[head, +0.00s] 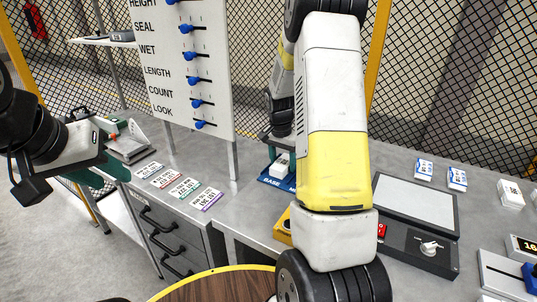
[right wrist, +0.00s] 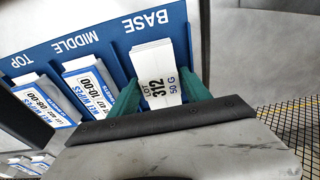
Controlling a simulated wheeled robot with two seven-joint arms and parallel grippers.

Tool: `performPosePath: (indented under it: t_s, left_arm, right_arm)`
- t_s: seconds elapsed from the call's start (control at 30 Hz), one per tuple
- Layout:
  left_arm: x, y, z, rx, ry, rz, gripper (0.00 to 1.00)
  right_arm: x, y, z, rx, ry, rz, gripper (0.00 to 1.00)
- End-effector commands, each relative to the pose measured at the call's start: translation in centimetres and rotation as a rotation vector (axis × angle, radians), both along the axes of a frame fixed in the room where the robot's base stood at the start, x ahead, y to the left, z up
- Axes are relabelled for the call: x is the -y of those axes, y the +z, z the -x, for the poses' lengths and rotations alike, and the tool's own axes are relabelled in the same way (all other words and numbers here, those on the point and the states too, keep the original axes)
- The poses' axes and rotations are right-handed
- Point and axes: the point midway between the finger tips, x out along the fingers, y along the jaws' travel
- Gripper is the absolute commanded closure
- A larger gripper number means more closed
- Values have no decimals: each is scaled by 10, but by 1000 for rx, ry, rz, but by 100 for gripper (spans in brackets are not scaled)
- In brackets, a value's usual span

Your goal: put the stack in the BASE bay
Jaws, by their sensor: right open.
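A white stack marked LOT 312, 50 G (right wrist: 160,62) lies in the bay marked BASE of the blue tray (right wrist: 98,24) in the right wrist view. The green fingers of my right gripper (right wrist: 158,82) are on either side of the stack, and the jaws are open. In the head view the stack (head: 280,165) and tray (head: 273,181) show behind my right arm, which hides part of the tray. The MIDDLE bay holds a blue-edged pack (right wrist: 90,85), and the TOP bay another (right wrist: 42,100). My left gripper (head: 112,172) is away at the left with teal fingers.
Several labelled cards (head: 178,185) lie on the grey bench left of the tray. A panel with blue sliders (head: 185,65) stands behind. At the right are a scale-like device (head: 415,205) and small white-and-blue packs (head: 457,178). A round wooden top (head: 215,288) is in front.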

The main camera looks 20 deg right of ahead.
Motion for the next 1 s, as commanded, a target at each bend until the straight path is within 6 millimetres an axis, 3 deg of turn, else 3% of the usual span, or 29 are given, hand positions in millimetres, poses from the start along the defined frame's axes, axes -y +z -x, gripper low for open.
performPosePath:
  t_s: [0.17,0.5,0.77,0.87,1.0]
  left_arm:
    - [0,0,0,0,0,0,64]
    - [0,0,0,0,0,0,64]
    - [0,0,0,0,0,0,64]
    - [0,0,0,0,0,0,64]
    - [0,0,0,0,0,0,64]
  right_arm:
    - [-2,18,0,5,-1,1,44]
    - [-10,89,8,6,2,0,44]
    - [-13,119,12,3,2,0,44]
    - [-18,130,18,15,25,-9,44]
    - [-37,162,45,70,131,-42,44]
